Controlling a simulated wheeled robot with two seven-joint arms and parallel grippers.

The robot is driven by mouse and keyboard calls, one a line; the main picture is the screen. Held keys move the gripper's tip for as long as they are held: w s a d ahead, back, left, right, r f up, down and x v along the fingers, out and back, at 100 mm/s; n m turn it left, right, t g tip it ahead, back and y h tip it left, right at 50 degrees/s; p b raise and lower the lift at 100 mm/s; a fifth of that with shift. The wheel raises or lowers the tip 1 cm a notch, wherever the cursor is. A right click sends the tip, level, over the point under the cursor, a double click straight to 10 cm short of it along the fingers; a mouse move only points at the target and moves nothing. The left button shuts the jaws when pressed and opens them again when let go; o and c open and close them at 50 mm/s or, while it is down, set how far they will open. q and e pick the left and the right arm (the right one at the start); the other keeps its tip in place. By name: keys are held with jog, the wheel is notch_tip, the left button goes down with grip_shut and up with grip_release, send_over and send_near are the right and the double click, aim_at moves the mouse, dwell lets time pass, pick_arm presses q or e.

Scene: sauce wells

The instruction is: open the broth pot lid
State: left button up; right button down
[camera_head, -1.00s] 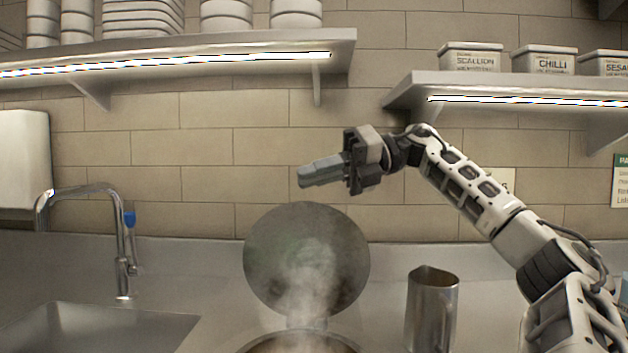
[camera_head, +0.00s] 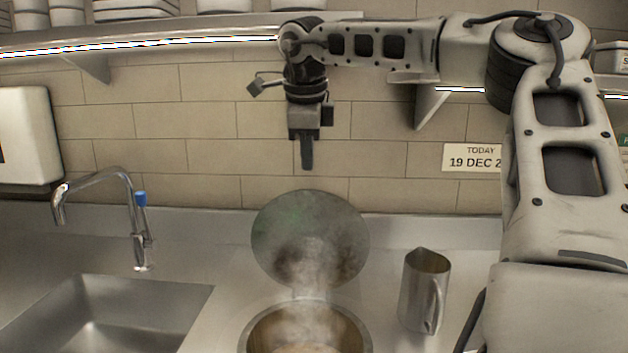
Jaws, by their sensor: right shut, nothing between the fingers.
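The broth pot (camera_head: 362,340) stands at the bottom centre of the head view, with its near part cut off by the frame. Its round grey lid (camera_head: 310,238) stands raised, nearly upright, behind the opening, and steam rises in front of it. My right gripper (camera_head: 307,168) is shut and empty. It points down just above the top edge of the lid, and I cannot tell whether it is in front of or behind it. My left gripper is not in view.
A metal jug (camera_head: 424,290) stands right of the pot. A sink (camera_head: 110,315) and tap (camera_head: 135,215) are at left. Shelves (camera_head: 200,42) run above, close to my right arm. A date sign (camera_head: 472,157) is on the wall.

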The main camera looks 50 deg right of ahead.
aim_at(309, 198)
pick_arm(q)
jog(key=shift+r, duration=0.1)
pick_arm(e)
jog(key=x, duration=1)
jog(key=shift+f, duration=0.1)
